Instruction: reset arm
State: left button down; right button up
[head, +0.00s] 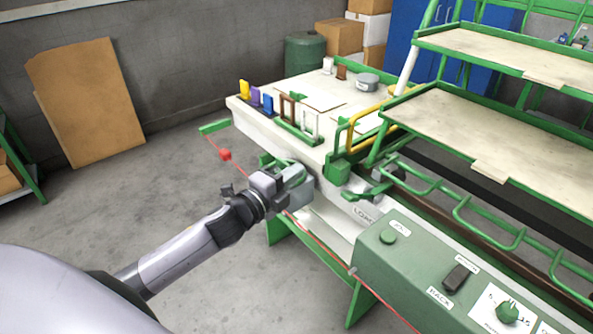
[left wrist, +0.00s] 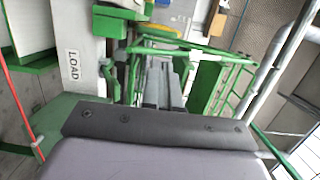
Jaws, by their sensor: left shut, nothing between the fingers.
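My left arm reaches in from the lower left in the head view. Its gripper (head: 298,182) is at the front side of the white and green machine (head: 335,165), near the end with the colored cards. The fingers are shut with nothing between them. In the left wrist view the grey fingers (left wrist: 163,82) lie close together, with green machine bars beyond them. I cannot tell whether they touch the machine. A green lever-like part (head: 370,190) sits right of the gripper on the machine's edge; I cannot tell whether it is the reset arm. My right gripper is out of view.
A green control box (head: 425,265) stands at the lower right. Green-framed shelves (head: 470,115) rise behind.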

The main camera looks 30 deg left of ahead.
pick_arm(q)
jog(key=s+d+f+n+g+p, duration=0.1)
jog(key=s+d+f+n+g, duration=0.2)
jog(key=s+f+n, duration=0.6)
jog(key=s+d+f+n+g+y+p, duration=0.1)
jog(key=s+d+f+n+g, duration=0.3)
jog(key=s+f+n, duration=0.5)
jog(key=s, duration=0.7)
jog(key=shift+s+f, duration=0.3)
jog(key=shift+f, duration=0.05)
jog(key=shift+w+d, duration=0.1)
jog(key=shift+d, duration=0.05)
